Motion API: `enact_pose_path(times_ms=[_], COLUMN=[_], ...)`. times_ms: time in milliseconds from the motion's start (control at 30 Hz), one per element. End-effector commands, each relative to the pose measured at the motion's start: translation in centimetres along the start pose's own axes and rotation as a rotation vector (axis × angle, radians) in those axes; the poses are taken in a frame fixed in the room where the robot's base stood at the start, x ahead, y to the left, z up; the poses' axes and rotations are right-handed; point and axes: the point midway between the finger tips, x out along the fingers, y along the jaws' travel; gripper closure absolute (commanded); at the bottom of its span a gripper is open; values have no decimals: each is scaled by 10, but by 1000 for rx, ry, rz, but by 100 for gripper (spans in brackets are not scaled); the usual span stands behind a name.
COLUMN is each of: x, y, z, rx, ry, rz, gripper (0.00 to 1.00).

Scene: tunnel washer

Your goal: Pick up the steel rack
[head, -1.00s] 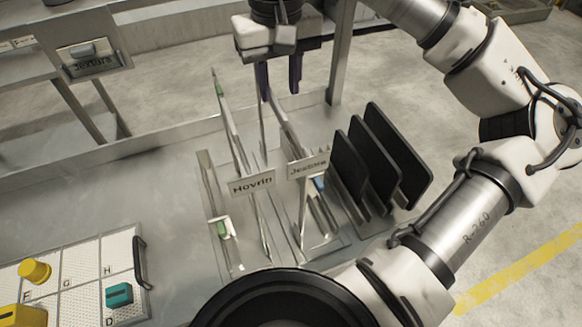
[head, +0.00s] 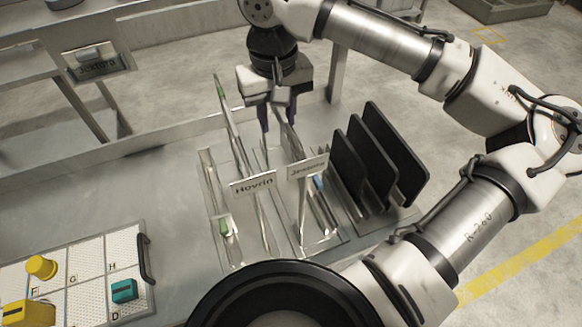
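Upright, thin steel pieces stand in low metal holders on the bench. One group is by the label "Hovrin" (head: 254,187), another by the label reading "Jextura" (head: 307,168). I cannot tell for sure which of these is the steel rack; a tall thin steel piece (head: 236,135) with a green tip stands at the left of the group. My gripper (head: 278,128) points down over the far end of the holders, its dark fingers apart, around or just beside the upper edges of the steel pieces. No firm hold shows. The label plates hide part of the pieces.
Several black panels (head: 385,150) stand upright just right of the steel pieces. A white lettered tray (head: 88,253) with yellow and teal blocks lies at the lower left. The bench between tray and holders is clear. A post (head: 338,65) stands behind my gripper.

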Motion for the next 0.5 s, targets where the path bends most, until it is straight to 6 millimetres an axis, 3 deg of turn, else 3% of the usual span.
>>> enact_pose_path(times_ms=[500], x=[5], y=[0], z=[0], rx=[0], ry=[0], rz=[0], gripper=[66])
